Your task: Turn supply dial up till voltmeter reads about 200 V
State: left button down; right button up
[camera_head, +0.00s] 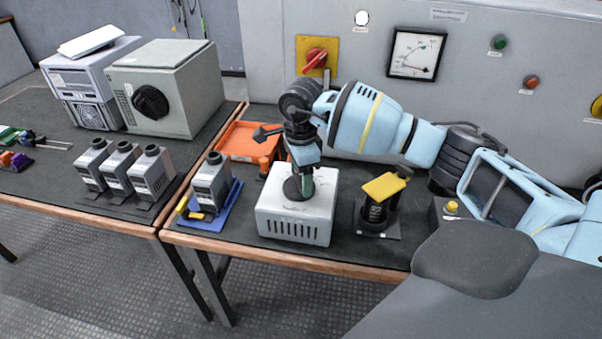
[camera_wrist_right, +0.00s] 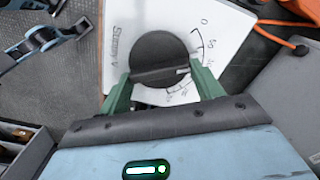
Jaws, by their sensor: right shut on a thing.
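The supply is a white box (camera_head: 297,215) with a slotted front on the table. Its black round dial (camera_wrist_right: 158,58) shows in the right wrist view, on a white top with a printed scale that starts at 0. A pale mark on the dial's bar points toward the scale's lower right part. My right gripper (camera_head: 303,187) comes down from above. Its green fingers (camera_wrist_right: 162,88) are shut on the dial, one on each side. The voltmeter (camera_head: 416,54) is on the grey panel behind; its needle is too small to read surely. My left gripper is not in view.
A red switch on a yellow plate (camera_head: 316,56) is behind my right wrist. An orange tray (camera_head: 240,142) and a grey capacitor on a blue stand (camera_head: 211,182) are left of the supply. A yellow-topped black device (camera_head: 381,200) stands close on its right.

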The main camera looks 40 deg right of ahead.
jog(key=o, duration=1)
jog(key=shift+r, duration=3.9)
